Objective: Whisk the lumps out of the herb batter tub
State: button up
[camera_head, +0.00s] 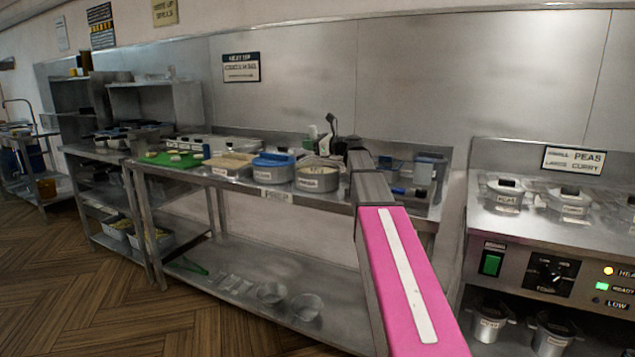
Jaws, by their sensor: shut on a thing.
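A round steel tub (318,184) with a pale label and pale contents stands on the steel worktable. Its label is too small to read, so I cannot tell for sure that it is the herb batter. A blue-topped tub (273,167) stands just left of it. My pink arm reaches from the lower right toward this tub. My gripper (337,143) is small and dark at the arm's far end, above the tub's back right side. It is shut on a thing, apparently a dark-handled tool. The tool's lower end is not clear, and I cannot tell whether it touches the batter.
A green board (173,160) with pale round pieces and a tan board (228,164) lie left of the tubs. Clear containers (424,172) stand behind my arm on the right. The fryer (540,240) is further right. Wooden floor (110,300) is open at lower left.

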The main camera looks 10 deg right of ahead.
notch_tip(320, 180, up, 7)
jog(key=shift+r, duration=0.15)
dwell(0.9)
dwell(0.6)
notch_tip(320, 180, up, 5)
dwell(0.6)
jog(key=shift+s, duration=0.15)
